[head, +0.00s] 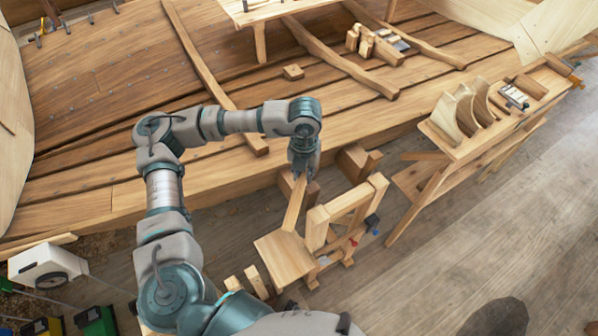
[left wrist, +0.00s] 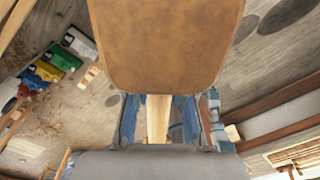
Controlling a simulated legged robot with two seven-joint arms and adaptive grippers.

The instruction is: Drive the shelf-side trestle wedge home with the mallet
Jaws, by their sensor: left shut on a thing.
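The wooden mallet hangs from my left gripper (head: 303,172), which is shut on its handle (head: 294,206). Its broad pale head (head: 285,257) is lowest, beside the left of a wooden trestle frame (head: 345,200). In the left wrist view the mallet head (left wrist: 165,45) fills the top middle, and its handle runs between the fingers of my left gripper (left wrist: 160,120). Wooden blocks (head: 355,162) sit behind the trestle, by the hull. I cannot tell which piece is the shelf-side wedge. My right gripper is not in view.
A plank bench (head: 455,145) with curved moulds (head: 465,108) stands right of the trestle. The planked hull (head: 330,130) lies behind. A white box (head: 45,265) and a green case (head: 98,320) stand lower left. Open floor (head: 450,240) lies at lower right.

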